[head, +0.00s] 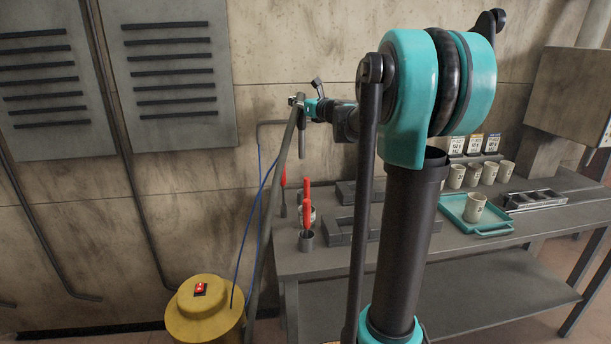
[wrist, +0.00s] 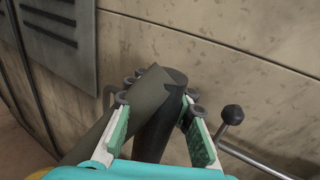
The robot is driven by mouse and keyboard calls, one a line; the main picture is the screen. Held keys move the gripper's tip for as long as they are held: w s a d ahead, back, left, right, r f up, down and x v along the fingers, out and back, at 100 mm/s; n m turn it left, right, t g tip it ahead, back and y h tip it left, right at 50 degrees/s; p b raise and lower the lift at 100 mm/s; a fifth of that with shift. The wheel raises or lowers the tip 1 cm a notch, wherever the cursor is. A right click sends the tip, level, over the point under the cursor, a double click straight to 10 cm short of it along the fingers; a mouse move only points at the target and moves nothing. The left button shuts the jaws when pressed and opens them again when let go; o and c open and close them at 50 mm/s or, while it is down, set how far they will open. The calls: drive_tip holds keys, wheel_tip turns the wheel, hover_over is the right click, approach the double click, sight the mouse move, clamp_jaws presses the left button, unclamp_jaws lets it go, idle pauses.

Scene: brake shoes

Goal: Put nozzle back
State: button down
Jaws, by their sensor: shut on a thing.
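My gripper (head: 299,102) is raised in front of the wall, above the left end of the workbench. It is shut on the nozzle, a dark rounded cylinder (wrist: 160,128) between the fingers in the wrist view, where my gripper (wrist: 158,101) also shows. A long grey tube (head: 273,190) slopes from the gripper down to the lower left. How tube and nozzle join is unclear. A yellow drum (head: 205,318) with a red switch stands on the floor at lower left.
A bent pipe (head: 262,128) and blue lines (head: 247,235) are behind the tube. The workbench (head: 500,245) holds red-handled tools (head: 306,212), dark blocks (head: 340,232), a teal tray (head: 457,209) with a mug and several more mugs (head: 473,176). A black-knobbed rod (wrist: 231,115) is right of the fingers.

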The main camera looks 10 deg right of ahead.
wheel_tip(320, 180, down, 18)
idle(0.5)
drive_tip(key=c, duration=1.3)
unclamp_jaws()
drive_tip(key=v, duration=1.2)
